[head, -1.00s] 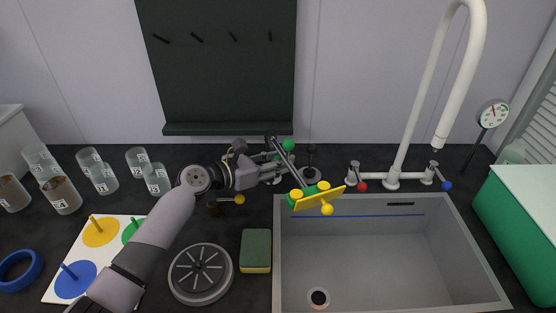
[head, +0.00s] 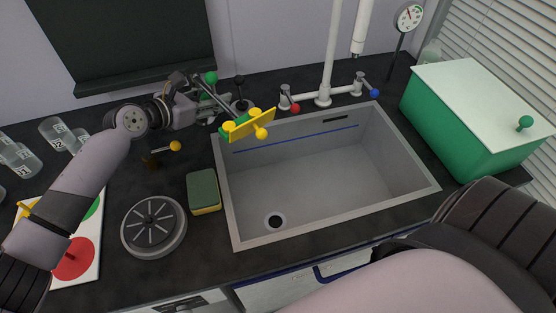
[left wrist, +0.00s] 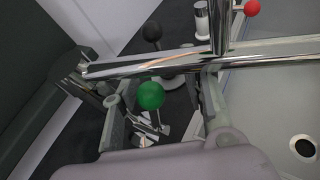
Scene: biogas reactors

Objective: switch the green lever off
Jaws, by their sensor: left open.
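The green lever shows by its green ball knob (head: 210,77), at the back of the counter below the dark board. In the left wrist view its ball (left wrist: 151,95) appears between the two fingers, with clear gaps on both sides. My left gripper (head: 222,106) is open at the lever, and I cannot tell if it touches it. A shiny metal bar (left wrist: 205,57) crosses the wrist view in front of the fingers. The lever's base is mostly hidden by the gripper. My right gripper is out of view; part of my right arm shows at the lower right.
A black-knobbed lever (head: 239,80) and a red-knobbed tap (head: 295,107) stand close by. A yellow-knobbed lever (head: 175,146), sponge (head: 203,190) and grey round lid (head: 153,226) are nearer.

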